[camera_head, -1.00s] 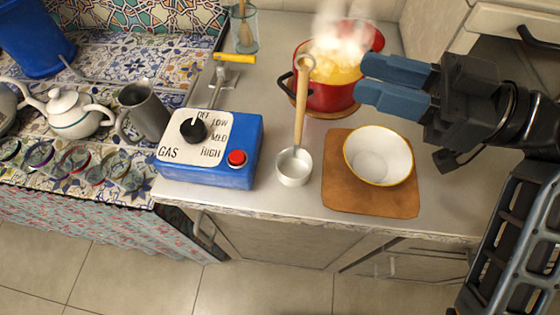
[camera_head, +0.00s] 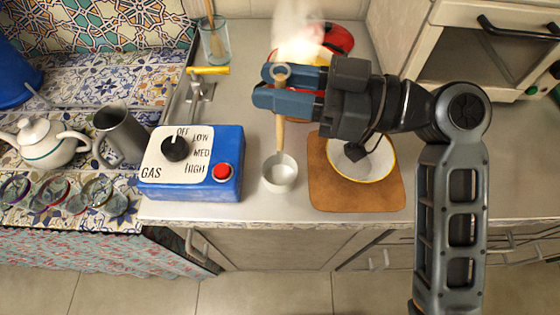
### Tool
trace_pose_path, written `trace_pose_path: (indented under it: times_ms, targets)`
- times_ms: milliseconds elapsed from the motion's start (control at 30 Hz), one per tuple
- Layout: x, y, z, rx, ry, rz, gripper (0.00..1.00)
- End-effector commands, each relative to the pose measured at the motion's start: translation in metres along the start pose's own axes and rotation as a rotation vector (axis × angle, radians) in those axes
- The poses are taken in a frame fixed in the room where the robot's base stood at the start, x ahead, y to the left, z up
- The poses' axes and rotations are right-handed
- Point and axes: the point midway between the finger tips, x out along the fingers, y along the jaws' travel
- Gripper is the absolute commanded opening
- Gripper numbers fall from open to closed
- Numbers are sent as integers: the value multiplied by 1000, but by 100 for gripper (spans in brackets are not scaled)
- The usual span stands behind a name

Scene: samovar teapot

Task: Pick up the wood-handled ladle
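The wood-handled ladle (camera_head: 279,134) stands on the steel counter, its pale metal bowl (camera_head: 280,173) at the bottom and its handle rising toward the camera. My gripper (camera_head: 262,86) is at the upper end of the handle, with its two blue fingers apart. The ladle's end ring shows over the far finger, and the near finger hides part of the handle below it. The handle seems to pass between the fingers. I cannot tell whether they touch it.
A steaming red pot (camera_head: 338,38) stands behind, partly hidden by my gripper. A white bowl (camera_head: 375,165) sits on a brown board (camera_head: 330,195) to the right. The blue gas box (camera_head: 200,192) is to the left. Bare counter shows between box and ladle.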

Motion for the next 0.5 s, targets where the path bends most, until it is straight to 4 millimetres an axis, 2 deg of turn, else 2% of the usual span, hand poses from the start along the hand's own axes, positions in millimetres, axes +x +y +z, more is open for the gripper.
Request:
trace_pose_path:
  times_ms: [167, 500]
  targets:
    - [0, 0, 0, 0, 0, 0, 34]
    - [0, 0, 0, 0, 0, 0, 2]
